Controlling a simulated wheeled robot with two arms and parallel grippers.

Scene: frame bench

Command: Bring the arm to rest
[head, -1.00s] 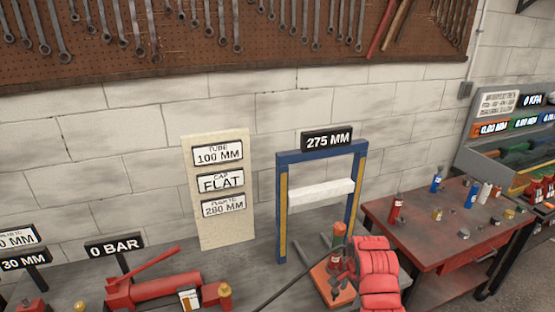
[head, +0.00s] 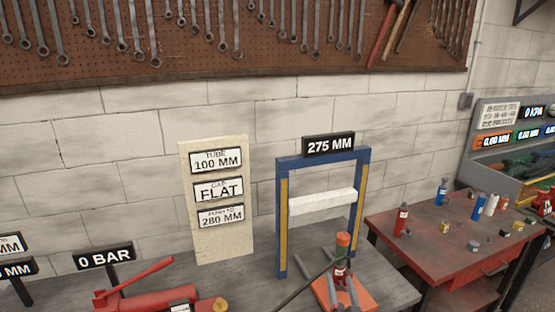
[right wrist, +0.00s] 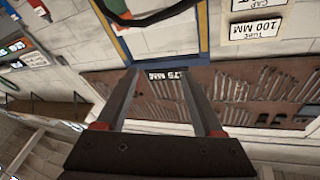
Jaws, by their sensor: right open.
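The rest of my right arm is out of the head view. My left gripper is not in view.
A blue press frame (head: 281,220) with a white crossbar (head: 322,202) stands on the bench. A red pump (head: 150,301) is at left. A red table (head: 430,235) holds bottles.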

